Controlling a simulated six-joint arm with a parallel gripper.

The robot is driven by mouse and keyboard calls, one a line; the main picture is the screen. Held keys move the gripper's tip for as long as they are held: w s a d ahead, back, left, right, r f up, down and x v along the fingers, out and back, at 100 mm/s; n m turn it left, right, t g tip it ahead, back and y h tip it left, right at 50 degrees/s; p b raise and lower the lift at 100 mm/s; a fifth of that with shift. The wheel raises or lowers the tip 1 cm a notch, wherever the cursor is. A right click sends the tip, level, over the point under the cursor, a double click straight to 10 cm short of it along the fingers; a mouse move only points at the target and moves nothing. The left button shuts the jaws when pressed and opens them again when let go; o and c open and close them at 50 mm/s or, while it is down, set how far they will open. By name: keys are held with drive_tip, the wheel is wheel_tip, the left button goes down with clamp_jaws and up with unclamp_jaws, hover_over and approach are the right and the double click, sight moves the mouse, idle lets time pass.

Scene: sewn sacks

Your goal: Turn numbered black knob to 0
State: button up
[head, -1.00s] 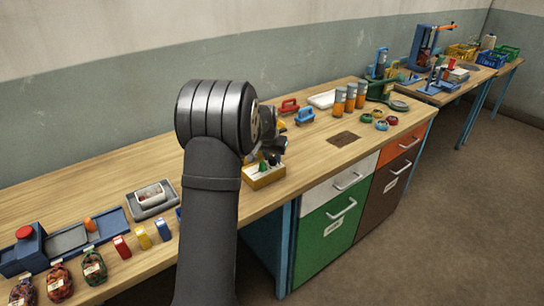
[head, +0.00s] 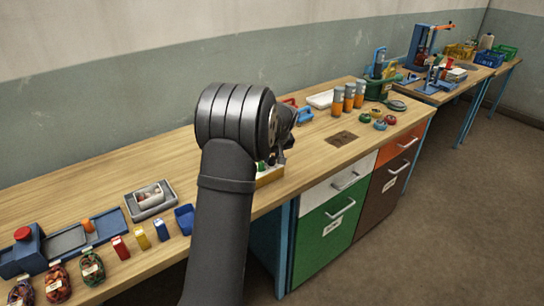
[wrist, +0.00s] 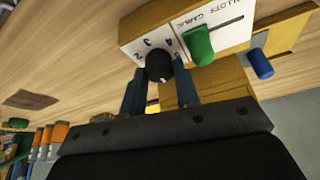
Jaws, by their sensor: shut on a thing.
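The black knob (wrist: 158,66) shows in the wrist view on a white panel (wrist: 150,35) with the digits 2, 3 and 4 beside it. The panel sits on a wooden box (wrist: 180,10), which also shows partly behind my arm in the head view (head: 268,177). My gripper (wrist: 158,75) has one finger on each side of the knob and is shut on it. In the head view my arm hides the knob. I cannot read which number the knob points at.
On the same panel, a green slider handle (wrist: 198,46) stands close to the right finger. A blue knob (wrist: 260,64) is farther right. A blue bin (head: 184,219) stands left of my arm.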

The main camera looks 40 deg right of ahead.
idle(0.3)
drive_tip(key=o, duration=1)
drive_tip(key=shift+c, duration=0.2)
drive_tip(key=m+h, duration=0.1)
drive_tip(key=m, duration=0.1)
drive_tip(key=m+h, duration=0.1)
drive_tip(key=m, duration=0.2)
drive_tip(key=shift+w+a+m+g, duration=0.1)
drive_tip(key=shift+a+m+g, duration=0.05)
drive_tip(key=shift+m+g, duration=0.2)
drive_tip(key=m+g, duration=0.1)
drive_tip(key=m, duration=0.1)
drive_tip(key=m+g+h, duration=0.1)
drive_tip(key=m, duration=0.2)
drive_tip(key=shift+w+a+m, duration=0.1)
drive_tip(key=shift+w+m, duration=0.05)
drive_tip(key=shift+m, duration=0.2)
drive_tip(key=v, duration=1.7)
drive_tip(key=shift+a, duration=0.2)
